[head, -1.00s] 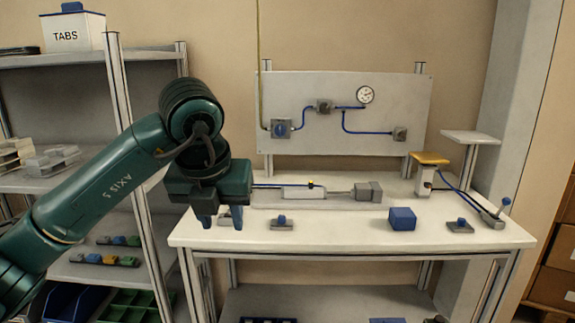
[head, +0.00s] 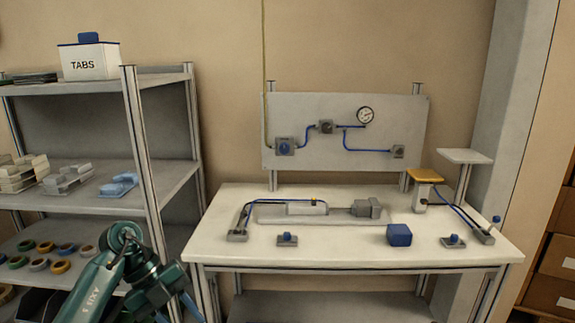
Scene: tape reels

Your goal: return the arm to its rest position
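My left arm, dark green, comes in low at the left of the head view. Its gripper (head: 176,311) hangs in front of the shelf, left of the bench and below the level of its top. The fingers look apart with nothing visible between them, though the frame's bottom edge cuts close to them. My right gripper is not in view.
A white workbench (head: 300,255) stands to the right, holding a cylinder fixture (head: 305,209), a blue block (head: 399,235) and a yellow-topped post (head: 425,176). A grey shelf (head: 165,185) holds a TABS box (head: 90,62), trays and several tape reels (head: 66,249).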

